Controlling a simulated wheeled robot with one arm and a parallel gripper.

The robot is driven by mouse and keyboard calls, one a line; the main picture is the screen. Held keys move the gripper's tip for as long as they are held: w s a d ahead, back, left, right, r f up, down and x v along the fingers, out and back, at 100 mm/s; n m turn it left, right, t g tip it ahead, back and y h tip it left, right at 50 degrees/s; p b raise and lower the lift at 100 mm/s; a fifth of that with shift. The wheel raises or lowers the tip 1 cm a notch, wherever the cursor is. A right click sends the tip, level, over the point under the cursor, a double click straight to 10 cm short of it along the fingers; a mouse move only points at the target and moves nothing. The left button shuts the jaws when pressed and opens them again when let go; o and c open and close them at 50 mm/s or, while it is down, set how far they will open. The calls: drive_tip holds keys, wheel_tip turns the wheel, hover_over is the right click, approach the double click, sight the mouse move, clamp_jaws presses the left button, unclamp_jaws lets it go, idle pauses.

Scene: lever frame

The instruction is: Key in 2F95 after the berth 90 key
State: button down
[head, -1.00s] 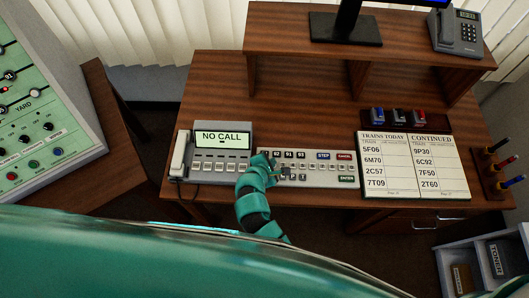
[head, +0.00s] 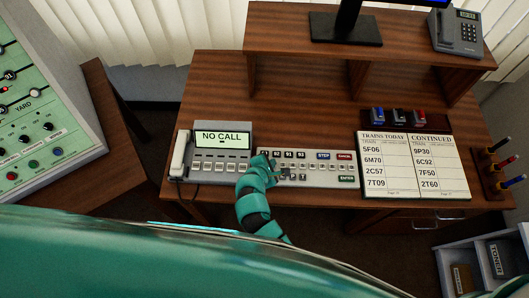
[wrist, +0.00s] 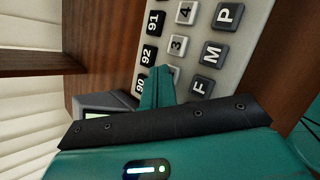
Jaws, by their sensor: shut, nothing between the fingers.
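The keypad panel (head: 320,170) lies on the desk with rows of dark and pale keys. The pale 3 key (wrist: 177,44) and 4 key (wrist: 187,12) and the grey F (wrist: 202,85), M (wrist: 213,52) and P (wrist: 227,15) keys are also visible. My gripper (head: 269,162) is shut and empty over the panel's left end. Its fingers (wrist: 162,80) hide some keys. I cannot tell whether the tip touches one.
Left of the panel stands a phone unit (head: 222,150) whose screen reads NO CALL. An open train list (head: 412,165) lies to the right. A raised shelf (head: 310,50) spans the back. STEP (head: 323,155), CANCEL (head: 345,156) and ENTER (head: 346,179) keys sit at the panel's right end.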

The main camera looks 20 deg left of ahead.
drive_tip(key=shift+r+p, duration=0.8)
drive_tip(key=shift+p, duration=0.2)
drive_tip(key=shift+s+d+p, duration=0.2)
drive_tip(key=shift+s+p, duration=0.05)
drive_tip(key=shift+s, duration=0.5)
drive_tip(key=shift+s+d+p, duration=0.25)
drive_tip(key=shift+s, duration=0.45)
drive_tip(key=shift+s+d+p, duration=0.2)
drive_tip(key=shift+s+p, duration=0.05)
drive_tip(key=shift+s, duration=0.5)
